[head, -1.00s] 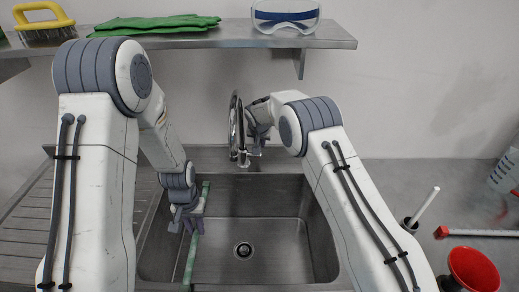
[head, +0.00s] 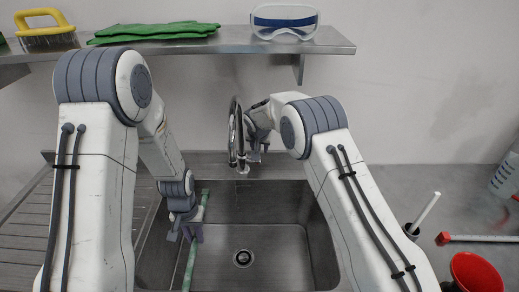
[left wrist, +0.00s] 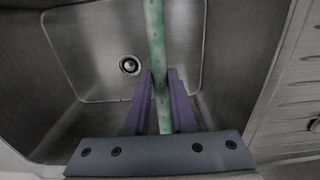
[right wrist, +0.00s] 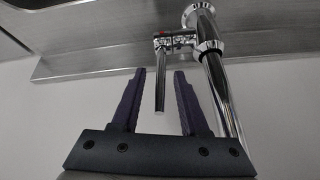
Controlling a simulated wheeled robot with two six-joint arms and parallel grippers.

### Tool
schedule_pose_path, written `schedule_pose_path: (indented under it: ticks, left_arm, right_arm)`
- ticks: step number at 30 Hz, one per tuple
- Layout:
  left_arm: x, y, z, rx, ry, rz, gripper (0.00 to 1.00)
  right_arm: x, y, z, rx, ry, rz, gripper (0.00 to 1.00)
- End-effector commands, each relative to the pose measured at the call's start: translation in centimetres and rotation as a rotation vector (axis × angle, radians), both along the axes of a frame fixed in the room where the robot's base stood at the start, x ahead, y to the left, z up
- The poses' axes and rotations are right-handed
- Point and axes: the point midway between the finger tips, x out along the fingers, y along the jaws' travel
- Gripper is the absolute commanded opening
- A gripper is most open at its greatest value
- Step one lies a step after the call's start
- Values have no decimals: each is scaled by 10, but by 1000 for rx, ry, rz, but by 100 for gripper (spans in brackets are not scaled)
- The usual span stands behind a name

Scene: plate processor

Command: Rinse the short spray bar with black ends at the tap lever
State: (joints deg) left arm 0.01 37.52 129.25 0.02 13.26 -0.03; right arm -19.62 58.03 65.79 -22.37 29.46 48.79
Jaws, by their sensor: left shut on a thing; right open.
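A thin green spray bar with small dark holes (head: 190,265) is held in my left gripper (head: 188,236) over the left side of the sink. In the left wrist view the bar (left wrist: 154,35) passes between the two fingers; its ends are out of view there, so I cannot tell their colour. The chrome tap (head: 237,135) stands at the back of the sink. My right gripper (head: 257,150) is beside it, open and empty. In the right wrist view the tap lever (right wrist: 160,95) hangs between the open fingers, apparently without contact.
The steel sink (head: 275,245) is empty around its drain (head: 243,258). A ribbed drainboard (head: 30,225) lies left. A shelf above holds a brush (head: 45,32), green gloves (head: 155,32) and goggles (head: 285,20). At right are a red-ended bar (head: 480,238) and a red funnel (head: 474,272).

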Motion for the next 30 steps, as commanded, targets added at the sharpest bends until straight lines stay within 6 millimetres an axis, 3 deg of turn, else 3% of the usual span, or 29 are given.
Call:
schedule_pose_path:
  ticks: [6, 13, 18, 30]
  left_arm:
    - [0, 0, 1, 0, 0, 0, 0]
    - [0, 0, 2, 0, 0, 0, 0]
    - [0, 0, 2, 0, 0, 0, 0]
    - [0, 0, 2, 0, 0, 0, 0]
  right_arm:
    - [-24, 2, 44, 1, -4, 3, 44]
    - [-45, 2, 78, 0, -2, 0, 44]
    - [-51, 2, 88, 1, -1, 0, 44]
    - [-52, 2, 89, -1, -1, 1, 44]
